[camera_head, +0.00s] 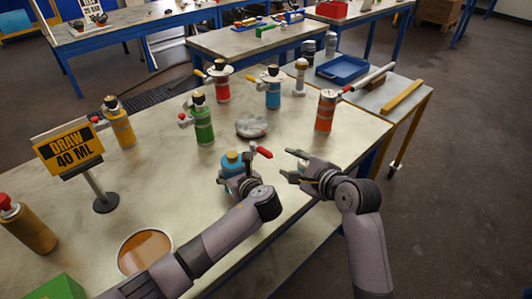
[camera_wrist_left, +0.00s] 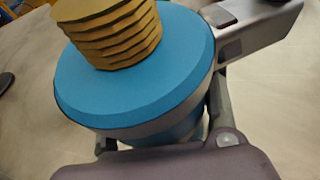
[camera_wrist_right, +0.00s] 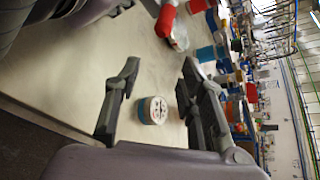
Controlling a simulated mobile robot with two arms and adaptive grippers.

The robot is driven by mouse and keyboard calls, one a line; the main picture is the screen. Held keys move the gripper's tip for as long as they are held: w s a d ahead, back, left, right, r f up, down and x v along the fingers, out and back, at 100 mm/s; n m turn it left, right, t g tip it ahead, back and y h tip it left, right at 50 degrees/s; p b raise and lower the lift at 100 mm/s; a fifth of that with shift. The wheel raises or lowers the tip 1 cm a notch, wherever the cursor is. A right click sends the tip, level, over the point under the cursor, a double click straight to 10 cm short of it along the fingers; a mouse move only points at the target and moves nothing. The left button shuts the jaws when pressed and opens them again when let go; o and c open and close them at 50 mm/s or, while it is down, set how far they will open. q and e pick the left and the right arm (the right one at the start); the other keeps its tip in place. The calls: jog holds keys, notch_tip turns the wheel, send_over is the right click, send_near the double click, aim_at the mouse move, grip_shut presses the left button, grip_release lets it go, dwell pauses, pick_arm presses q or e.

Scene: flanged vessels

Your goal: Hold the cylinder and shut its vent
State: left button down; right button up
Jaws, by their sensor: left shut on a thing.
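The blue cylinder (camera_head: 232,162) stands at the near side of the table, with a yellow top. In the left wrist view its blue top (camera_wrist_left: 135,75) carries a ribbed gold piece (camera_wrist_left: 110,30). My left gripper (camera_head: 238,183) is shut around its body below the top, hiding most of it. A red handle (camera_head: 262,152) sticks out just right of the cylinder; how it joins on is not clear. My right gripper (camera_head: 292,165) is open, to the right of the red handle and apart from it. The right wrist view shows its open fingers (camera_wrist_right: 153,105).
Green (camera_head: 204,124), red (camera_head: 222,88), orange (camera_head: 325,112) and other blue (camera_head: 273,92) vessels stand farther back. A grey round piece (camera_head: 251,126) lies mid-table.

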aim_at(271, 157)
jog(key=s+r+t, duration=0.1)
jog(key=s+r, duration=0.1)
jog(key=s, duration=0.2)
jog(key=shift+y, duration=0.4)
jog(key=x, duration=1.2)
jog(key=shift+s+a+r, duration=0.2)
jog(key=shift+a+r, duration=0.05)
jog(key=shift+a, duration=0.05)
grip_shut()
